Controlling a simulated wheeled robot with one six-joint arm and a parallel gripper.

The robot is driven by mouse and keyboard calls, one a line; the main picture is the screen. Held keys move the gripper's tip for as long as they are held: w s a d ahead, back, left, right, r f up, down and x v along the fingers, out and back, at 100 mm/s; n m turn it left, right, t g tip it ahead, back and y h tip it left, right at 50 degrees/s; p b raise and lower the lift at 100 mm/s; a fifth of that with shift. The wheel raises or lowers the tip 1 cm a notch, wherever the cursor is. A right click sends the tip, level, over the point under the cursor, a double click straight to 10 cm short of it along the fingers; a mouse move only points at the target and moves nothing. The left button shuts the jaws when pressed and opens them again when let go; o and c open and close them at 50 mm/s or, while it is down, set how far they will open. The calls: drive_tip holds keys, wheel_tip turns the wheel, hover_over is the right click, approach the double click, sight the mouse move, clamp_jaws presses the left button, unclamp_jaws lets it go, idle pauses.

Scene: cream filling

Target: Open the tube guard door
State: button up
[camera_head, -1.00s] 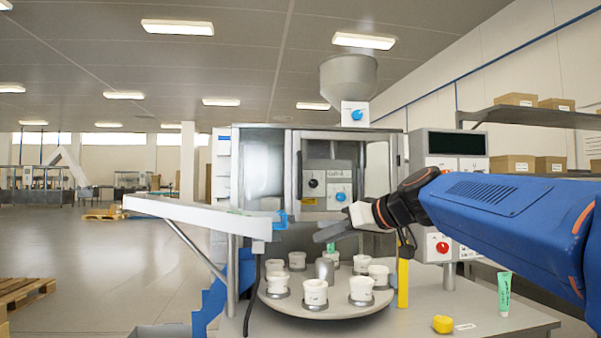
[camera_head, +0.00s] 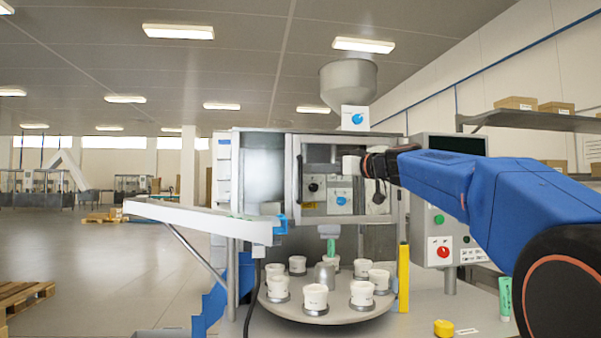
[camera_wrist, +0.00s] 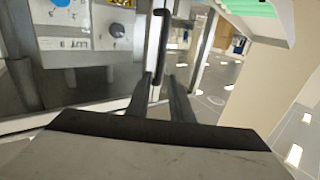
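The tube guard door (camera_head: 296,170) is a clear, metal-framed panel on the front of the filling machine. It looks closed. A dark bar handle (camera_head: 299,178) stands upright near its left side. My gripper (camera_head: 342,165) is in front of the door, right of the handle, with its fingers hard to make out there. In the wrist view my gripper (camera_wrist: 160,95) shows two dark fingers spread apart. The black handle (camera_wrist: 160,45) lies ahead, roughly in line with the gap. Nothing is seen held, and contact with the handle cannot be told.
A round turntable (camera_head: 318,310) with several white cups stands below the door. A white chute (camera_head: 200,213) juts out at the left. A yellow post (camera_head: 403,280) and control box (camera_head: 440,215) stand at the right. A green tube (camera_head: 505,295) stands on the table.

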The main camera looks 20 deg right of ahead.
drive_tip(key=x, duration=1)
drive_tip(key=shift+w+a, duration=0.15)
drive_tip(key=shift+w, duration=0.1)
clamp_jaws()
